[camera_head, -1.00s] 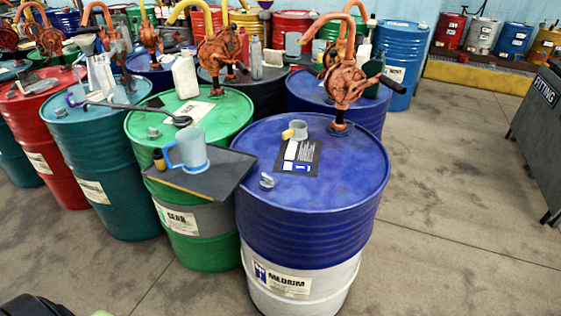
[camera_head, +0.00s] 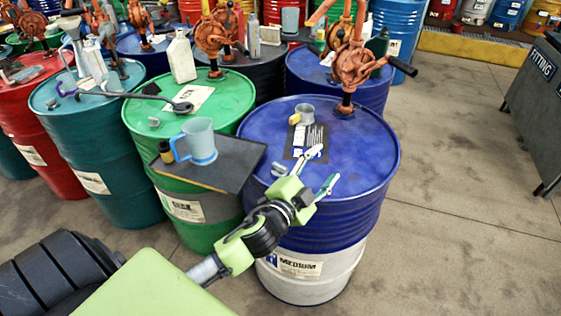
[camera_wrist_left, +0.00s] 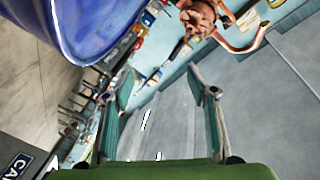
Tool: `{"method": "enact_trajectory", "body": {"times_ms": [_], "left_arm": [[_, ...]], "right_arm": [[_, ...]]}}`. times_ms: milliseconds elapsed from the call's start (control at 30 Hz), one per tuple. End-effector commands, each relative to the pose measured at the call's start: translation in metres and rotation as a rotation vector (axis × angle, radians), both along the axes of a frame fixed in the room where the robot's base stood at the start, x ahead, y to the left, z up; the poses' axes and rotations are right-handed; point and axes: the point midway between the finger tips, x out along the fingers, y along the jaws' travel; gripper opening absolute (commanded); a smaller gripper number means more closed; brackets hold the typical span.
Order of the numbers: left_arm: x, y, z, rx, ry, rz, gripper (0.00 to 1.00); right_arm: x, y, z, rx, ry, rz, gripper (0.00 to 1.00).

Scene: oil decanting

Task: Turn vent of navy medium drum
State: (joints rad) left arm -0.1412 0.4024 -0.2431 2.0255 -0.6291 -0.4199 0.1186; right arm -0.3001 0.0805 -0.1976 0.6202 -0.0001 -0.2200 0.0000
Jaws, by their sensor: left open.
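The navy medium drum (camera_head: 362,170) stands upright in the head view, with a white lower half and a MEDIUM label. Its vent (camera_head: 279,169) is a small grey cap on the near left part of the lid. My left gripper (camera_head: 320,168) is open and empty, over the near part of the lid just right of the vent, apart from it. The hand partly covers the drum's near rim. In the left wrist view, the open fingers (camera_wrist_left: 158,80) have nothing between them, and the drum (camera_wrist_left: 85,25) shows at the upper left. The vent does not show there.
A dark tray (camera_head: 232,160) with a blue jug (camera_head: 200,140) lies on the green drum at left.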

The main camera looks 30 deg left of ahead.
Motion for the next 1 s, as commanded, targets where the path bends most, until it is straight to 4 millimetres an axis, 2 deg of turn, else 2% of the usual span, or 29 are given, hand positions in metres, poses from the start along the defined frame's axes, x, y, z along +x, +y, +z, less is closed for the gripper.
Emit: {"method": "enact_trajectory", "body": {"times_ms": [33, 100, 200, 233, 333, 400, 467, 567, 667, 700, 800, 900, 1000], "left_arm": [[0.010, -0.011, 0.033, 0.075, -0.097, -0.069, 0.53], [0.017, -0.037, 0.076, 0.198, -0.239, -0.191, 0.53], [0.012, -0.081, 0.121, 0.421, -0.423, -0.402, 0.53], [0.009, -0.094, 0.129, 0.495, -0.467, -0.468, 0.53], [-0.007, -0.127, 0.133, 0.751, -0.563, -0.691, 0.53], [-0.016, -0.136, 0.120, 0.941, -0.581, -0.842, 0.53], [-0.021, -0.133, 0.102, 1.108, -0.559, -0.966, 0.53], [-0.022, -0.100, 0.067, 1.387, -0.444, -1.147, 0.53], [-0.018, -0.038, 0.041, 1.638, -0.237, -1.281, 0.53], [-0.017, -0.009, 0.035, 1.719, -0.137, -1.316, 0.53], [-0.017, 0.061, 0.031, 1.868, 0.112, -1.368, 0.53], [-0.021, 0.113, 0.037, 1.945, 0.309, -1.381, 0.53], [-0.026, 0.141, 0.042, 1.974, 0.426, -1.382, 0.53]], "right_arm": [[0.001, 0.000, 0.001, 0.000, -0.001, 0.000, 0.38], [0.001, 0.000, 0.002, 0.000, -0.001, 0.000, 0.38], [0.001, 0.000, 0.003, 0.000, -0.001, 0.001, 0.38], [0.001, 0.000, 0.003, 0.000, -0.001, 0.001, 0.38], [0.001, 0.000, 0.004, 0.000, -0.001, 0.001, 0.38], [0.001, 0.001, 0.005, 0.001, -0.001, 0.002, 0.38], [0.001, 0.001, 0.006, 0.001, -0.001, 0.002, 0.38], [0.001, 0.001, 0.007, 0.001, -0.001, 0.002, 0.38], [0.001, 0.001, 0.008, 0.001, -0.001, 0.003, 0.38], [0.000, 0.001, 0.008, 0.001, -0.001, 0.003, 0.38], [0.001, 0.001, 0.009, 0.001, -0.001, 0.003, 0.38], [0.000, 0.001, 0.009, 0.001, -0.001, 0.003, 0.38], [0.000, 0.001, 0.009, 0.002, -0.001, 0.003, 0.38]]}}
